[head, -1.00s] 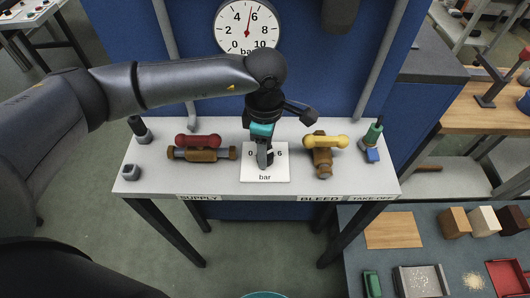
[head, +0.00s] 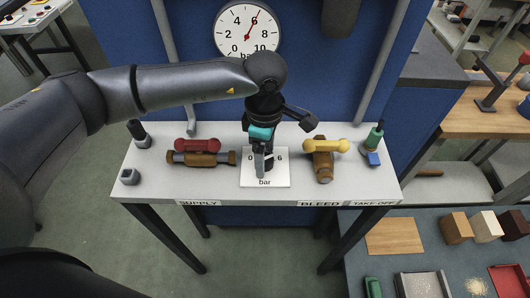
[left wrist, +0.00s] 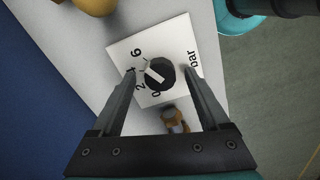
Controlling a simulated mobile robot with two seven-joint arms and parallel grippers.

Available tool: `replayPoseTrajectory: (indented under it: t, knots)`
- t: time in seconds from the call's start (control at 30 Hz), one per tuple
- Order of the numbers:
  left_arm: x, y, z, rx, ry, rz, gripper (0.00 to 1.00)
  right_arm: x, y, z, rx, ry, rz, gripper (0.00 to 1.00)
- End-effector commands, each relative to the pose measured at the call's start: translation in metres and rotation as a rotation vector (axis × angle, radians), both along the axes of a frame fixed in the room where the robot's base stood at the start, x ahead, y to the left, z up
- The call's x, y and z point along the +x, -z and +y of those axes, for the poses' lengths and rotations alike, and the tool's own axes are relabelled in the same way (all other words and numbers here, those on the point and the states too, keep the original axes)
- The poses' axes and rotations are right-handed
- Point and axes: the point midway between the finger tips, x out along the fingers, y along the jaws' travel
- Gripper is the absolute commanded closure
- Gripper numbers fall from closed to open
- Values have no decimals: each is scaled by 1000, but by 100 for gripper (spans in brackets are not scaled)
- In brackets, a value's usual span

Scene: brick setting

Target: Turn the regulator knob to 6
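The regulator knob (left wrist: 160,73) is black with a white bar, on a white plate (head: 279,179) marked 0 to 6 and "bar". In the left wrist view the bar lies diagonally, its upper-left end toward the 4-to-6 side of the scale. My left gripper (left wrist: 159,72) points down over the plate, one finger on each side of the knob with visible gaps. In the head view the gripper (head: 264,172) partly hides knob and scale. The round gauge (head: 232,45) has its red needle at about 6. My right gripper is not in view.
A red-handled supply valve (head: 199,146) stands left of the plate, a yellow-handled bleed valve (head: 325,147) right of it. A green-topped take-off fitting (head: 374,138) is at the bench's right end. A blue panel (head: 128,60) rises behind.

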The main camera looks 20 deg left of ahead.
Motion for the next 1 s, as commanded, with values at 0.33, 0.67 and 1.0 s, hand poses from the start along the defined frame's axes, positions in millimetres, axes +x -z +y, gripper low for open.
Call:
replayPoseTrajectory:
  t: [0.33, 0.67, 1.0]
  knots:
    - [1, -11, 0, -1, -1, -2, 22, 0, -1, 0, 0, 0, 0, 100]
    - [1, -85, 0, -1, 1, -6, 22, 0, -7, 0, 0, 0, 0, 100]
    - [0, -144, 0, 0, 0, -1, 22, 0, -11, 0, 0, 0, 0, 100]
